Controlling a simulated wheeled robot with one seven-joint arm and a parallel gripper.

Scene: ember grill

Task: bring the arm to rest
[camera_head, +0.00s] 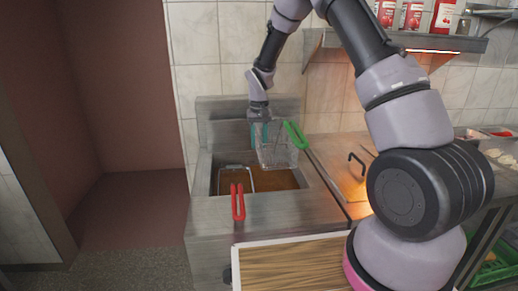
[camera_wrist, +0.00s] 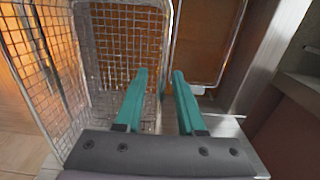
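My gripper (camera_head: 260,142) hangs over the back of the fryer, pointing down, with its teal fingers beside the left side of a wire fry basket (camera_head: 280,156) with a green handle (camera_head: 295,135). In the wrist view my gripper (camera_wrist: 161,72) shows two teal fingers apart, with a gap between them. The wire basket (camera_wrist: 120,50) fills the left of that view, and its rim edge runs close to the fingers. Whether the fingers touch the basket I cannot tell.
A second basket with a red handle (camera_head: 238,202) sits in the oil vat of the fryer (camera_head: 215,215). A steel shelf (camera_head: 440,42) with red containers is on the back wall. A white-rimmed tray (camera_head: 290,241) is in front. A grill plate with a black handle (camera_head: 357,162) is to the right.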

